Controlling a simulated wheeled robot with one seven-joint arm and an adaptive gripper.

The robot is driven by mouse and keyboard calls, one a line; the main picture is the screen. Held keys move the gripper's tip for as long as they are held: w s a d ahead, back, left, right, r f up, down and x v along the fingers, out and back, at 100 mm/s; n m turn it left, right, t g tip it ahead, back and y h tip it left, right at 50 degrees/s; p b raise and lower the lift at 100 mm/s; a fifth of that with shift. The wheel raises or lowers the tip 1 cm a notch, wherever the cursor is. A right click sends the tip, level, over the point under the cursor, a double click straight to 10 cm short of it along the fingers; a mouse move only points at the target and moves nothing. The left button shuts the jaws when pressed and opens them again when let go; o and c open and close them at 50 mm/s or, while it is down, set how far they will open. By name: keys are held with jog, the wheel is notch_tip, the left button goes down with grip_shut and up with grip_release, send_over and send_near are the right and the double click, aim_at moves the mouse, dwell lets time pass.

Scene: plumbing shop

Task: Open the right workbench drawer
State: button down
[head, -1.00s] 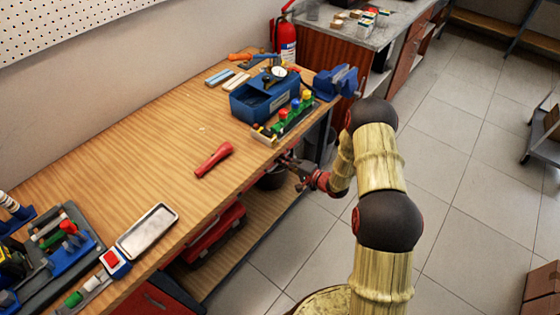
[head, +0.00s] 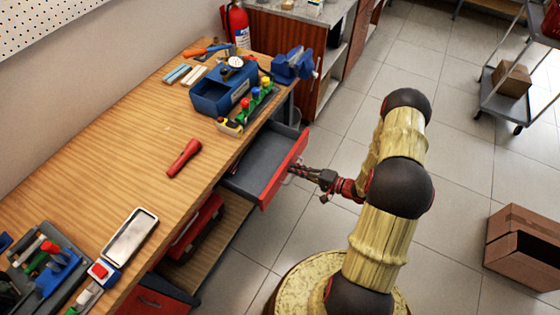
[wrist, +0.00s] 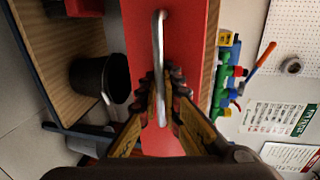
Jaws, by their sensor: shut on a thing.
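The right workbench drawer (head: 262,168) stands pulled well out from under the bench top in the head view. Its grey inside looks empty and its front is red. In the wrist view the red drawer front (wrist: 190,50) fills the middle, with a metal bar handle (wrist: 159,60) running down it. My gripper (head: 297,170) is at the drawer front in the head view. In the wrist view my gripper (wrist: 160,95) has its fingers closed around the lower part of the handle.
The wooden workbench (head: 130,185) carries a blue toolbox (head: 222,92), a red flashlight (head: 184,158) and a metal tray (head: 130,237). A cardboard box (head: 524,245) lies on the floor at right. Floor between is clear.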

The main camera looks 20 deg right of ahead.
jog(key=f+v, duration=0.1)
jog(key=v, duration=0.5)
jog(key=shift+s+f+p, duration=0.15)
jog(key=shift+s+p, duration=0.15)
jog(key=shift+p, duration=0.15)
jog(key=shift+d, duration=0.1)
jog(key=c, duration=2.3)
grip_release()
jog(key=v, duration=1.2)
